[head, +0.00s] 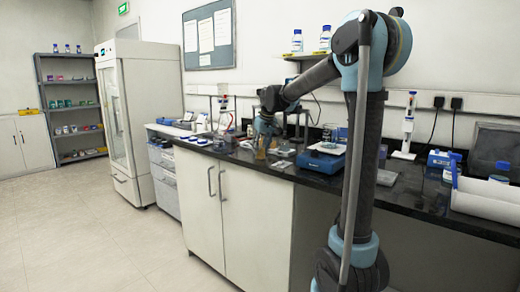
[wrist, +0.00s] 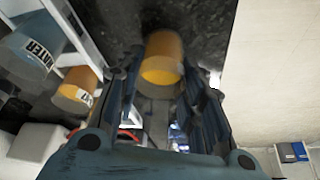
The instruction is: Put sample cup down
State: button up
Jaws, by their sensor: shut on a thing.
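The sample cup, with amber contents, shows in the wrist view (wrist: 163,62) between the fingers of my gripper (wrist: 165,85). My gripper is shut on it. In the head view my gripper (head: 263,135) points down at the black counter, with the small amber cup (head: 261,153) at its tip. I cannot tell whether the cup's base touches the counter. The black counter top (wrist: 205,25) lies close beyond the cup in the wrist view.
A blue balance (head: 322,160) is right of my gripper in the head view. Blue-lidded dishes (head: 204,142) lie to the left.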

jog(key=o, duration=1.1)
jog(key=v, duration=1.2)
